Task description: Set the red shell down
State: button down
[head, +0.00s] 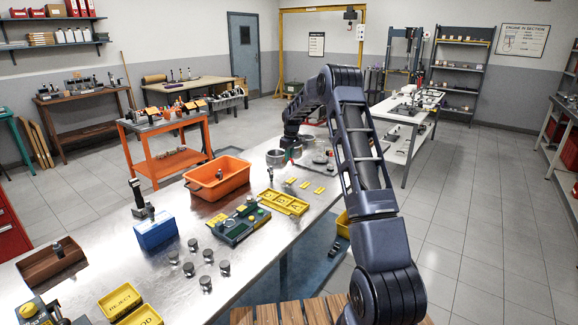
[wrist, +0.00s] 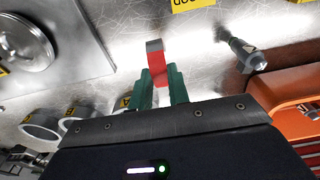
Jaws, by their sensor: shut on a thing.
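The red shell (wrist: 157,66) is a thin curved strip with a grey upper end, seen in the wrist view. My gripper (wrist: 160,82) has green fingers and is shut on its lower part. The shell stands out beyond the fingertips over the scratched metal bench top (wrist: 120,45). I cannot tell whether it touches the bench.
In the wrist view, a round metal part (wrist: 22,45) lies upper left, grey rings (wrist: 42,127) lower left, a dark tool (wrist: 243,52) upper right and an orange bin (wrist: 290,88) at right. A yellow label (wrist: 190,4) is at the top. Bare metal surrounds the shell's upper end.

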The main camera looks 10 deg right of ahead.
jog(key=shift+f, duration=2.3)
jog(key=shift+f, duration=0.1)
jog(key=c, duration=1.3)
grip_release()
jog(key=shift+c, duration=0.2)
